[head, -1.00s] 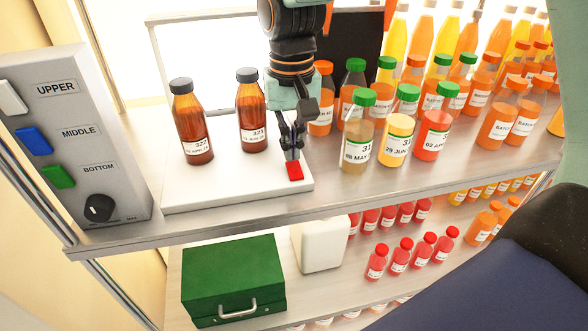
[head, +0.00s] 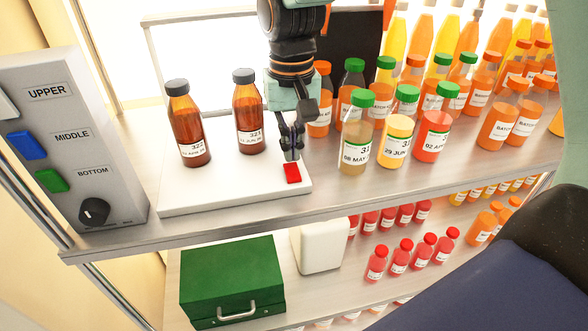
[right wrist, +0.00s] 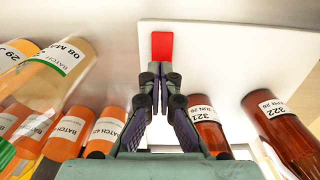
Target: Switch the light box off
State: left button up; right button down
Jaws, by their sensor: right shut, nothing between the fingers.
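The light box has a flat white base (head: 235,196) on the upper shelf and an upright framed panel (head: 200,55) behind it. The area inside the frame looks bright white; I cannot tell whether the panel itself is lit. A red switch (head: 292,173) sits at the base's front right corner and also shows in the right wrist view (right wrist: 162,45). My right gripper (head: 291,156) is shut and empty, its tips just behind the switch; the right wrist view shows the fingertips (right wrist: 160,75) close to it, with a small gap. My left gripper is not in view.
Two brown bottles, 322 (head: 187,125) and 321 (head: 248,115), stand on the base left of my gripper. Several capped juice bottles (head: 357,145) crowd its right. A grey control box (head: 75,150) stands at far left. A green case (head: 232,280) is below.

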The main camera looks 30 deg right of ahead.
jog(key=shift+w+a, duration=0.1)
jog(key=shift+a, duration=0.05)
jog(key=shift+s+a, duration=0.1)
jog(key=shift+s, duration=0.15)
jog(key=shift+f, duration=0.15)
jog(key=shift+w+f, duration=0.2)
jog(key=shift+f, duration=0.05)
jog(key=shift+s+f, duration=0.1)
jog(key=shift+s, duration=0.05)
jog(key=shift+f, duration=0.15)
